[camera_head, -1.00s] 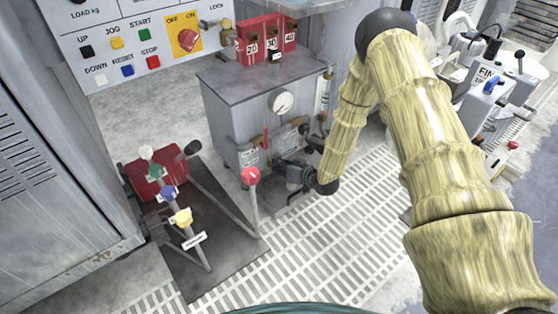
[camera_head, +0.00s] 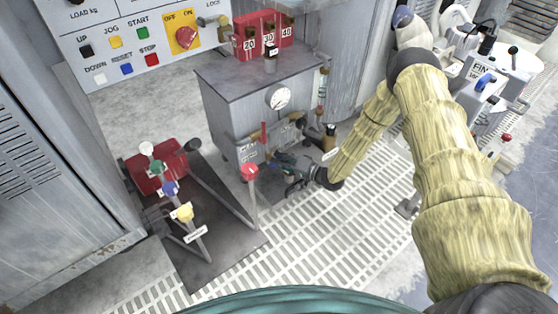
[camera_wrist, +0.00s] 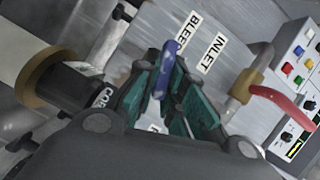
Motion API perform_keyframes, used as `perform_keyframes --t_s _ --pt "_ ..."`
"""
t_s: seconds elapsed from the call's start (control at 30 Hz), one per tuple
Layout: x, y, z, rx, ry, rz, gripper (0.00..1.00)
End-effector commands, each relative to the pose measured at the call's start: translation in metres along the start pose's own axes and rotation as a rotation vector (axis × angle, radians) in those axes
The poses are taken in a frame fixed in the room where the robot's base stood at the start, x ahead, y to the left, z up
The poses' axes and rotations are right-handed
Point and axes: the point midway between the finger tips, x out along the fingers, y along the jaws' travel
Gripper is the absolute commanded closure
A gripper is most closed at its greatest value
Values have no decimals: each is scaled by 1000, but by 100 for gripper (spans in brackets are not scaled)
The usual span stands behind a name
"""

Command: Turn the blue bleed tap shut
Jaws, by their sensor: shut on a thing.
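The blue bleed tap (camera_wrist: 168,62) shows in the wrist view as a narrow blue lever beside a BLEED label (camera_wrist: 188,27). My gripper (camera_wrist: 163,88) has its green-padded fingers around this lever and is shut on it. The lower part of the lever and its stem are hidden between the fingers. In the head view my gripper (camera_head: 290,172) is at the low front of the grey cabinet (camera_head: 228,112), below the round gauge (camera_head: 278,97). The tap cannot be made out clearly there.
A dark cylinder (camera_wrist: 80,92) is close on the left. A red-knobbed lever (camera_head: 250,172) stands left of my gripper. Grating (camera_head: 320,235) lies open in front.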

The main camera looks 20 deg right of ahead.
Motion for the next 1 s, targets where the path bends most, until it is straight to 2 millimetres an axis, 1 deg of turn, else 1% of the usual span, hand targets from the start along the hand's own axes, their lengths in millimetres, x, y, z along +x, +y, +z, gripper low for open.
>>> perform_keyframes --t_s 0.03,0.2,0.4,0.9,0.93,1.0 --pt "-1 3 0 27 3 -9 100" --pt "-1 4 -1 104 2 -41 100" --pt "-1 4 -1 156 3 -62 100" --pt "-1 4 -1 172 3 -69 100" --pt "-1 4 -1 172 3 -69 88" --pt "-1 4 -1 172 3 -69 75"
